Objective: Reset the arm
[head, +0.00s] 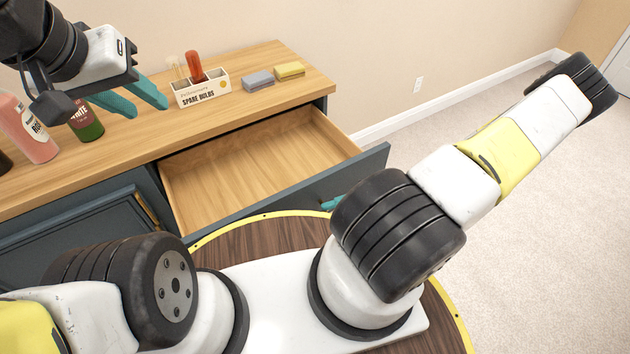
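My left gripper (149,110) hangs over the counter at the upper left. Its two teal fingers are spread apart with nothing between them, in front of the bulb box and to the right of the green bottle. My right arm reaches out to the upper right over the carpet. A small teal piece (333,203) in the colour of the finger pads peeks out beside the drawer front. It looks like a fingertip of my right gripper; the rest is hidden behind my arm.
The wooden counter (135,135) holds a pink bottle (30,135), a green bottle (87,125), a spare bulbs box (200,88), a grey sponge (258,80) and a yellow sponge (290,70). Below it an empty drawer (255,165) stands open towards me. Carpet (560,240) at right is clear.

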